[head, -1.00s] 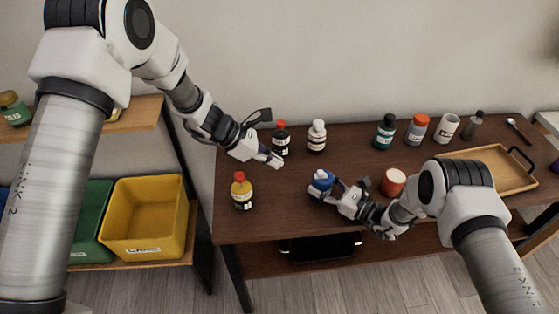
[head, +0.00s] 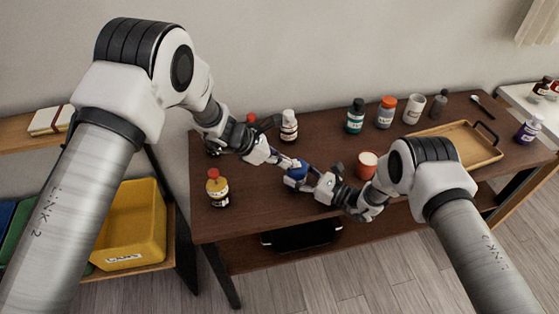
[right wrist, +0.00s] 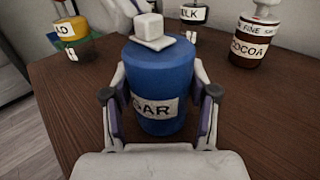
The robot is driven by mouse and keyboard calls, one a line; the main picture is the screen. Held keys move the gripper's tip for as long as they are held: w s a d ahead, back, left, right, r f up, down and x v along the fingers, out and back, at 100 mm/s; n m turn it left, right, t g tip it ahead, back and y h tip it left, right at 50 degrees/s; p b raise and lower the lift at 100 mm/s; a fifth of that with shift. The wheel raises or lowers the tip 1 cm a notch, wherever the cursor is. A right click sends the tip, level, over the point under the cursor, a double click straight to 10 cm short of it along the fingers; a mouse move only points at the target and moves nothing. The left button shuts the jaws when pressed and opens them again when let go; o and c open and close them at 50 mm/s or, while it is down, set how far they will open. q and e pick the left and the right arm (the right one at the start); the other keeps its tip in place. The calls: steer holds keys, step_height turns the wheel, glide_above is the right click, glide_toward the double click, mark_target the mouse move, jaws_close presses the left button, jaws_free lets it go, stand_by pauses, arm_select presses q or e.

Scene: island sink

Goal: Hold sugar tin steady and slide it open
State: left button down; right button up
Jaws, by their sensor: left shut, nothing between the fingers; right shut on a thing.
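The sugar tin (head: 296,182) is a blue cylinder standing upright on the dark brown table. In the right wrist view the tin (right wrist: 160,75) shows a white label ending in "AR" and a white cube-shaped knob on a small plate on its top. My right gripper (right wrist: 158,92) is shut around the tin's body, one finger on each side. In the head view my right gripper (head: 312,183) reaches the tin from the right. My left gripper (head: 287,163) is shut and empty, just at the tin's top from the upper left; whether it touches the knob cannot be told.
A yellow bottle with a red cap (head: 217,188) stands left. A white-capped bottle (head: 289,126) stands behind the tin. An orange-red canister (head: 367,164) is close to my right arm. Several bottles and a wooden tray (head: 474,150) are further right. The table's front edge is near.

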arm_select(q)
steer(key=shift+w+d, duration=0.2)
steer(key=shift+d, duration=0.55)
steer(key=a+f+v, duration=0.2)
steer(key=v, duration=1.1)
steer(key=shift+s, duration=0.3)
steer(key=shift+d, duration=0.1)
steer(key=shift+f, duration=0.1)
arm_select(e)
steer(key=o, duration=1.3)
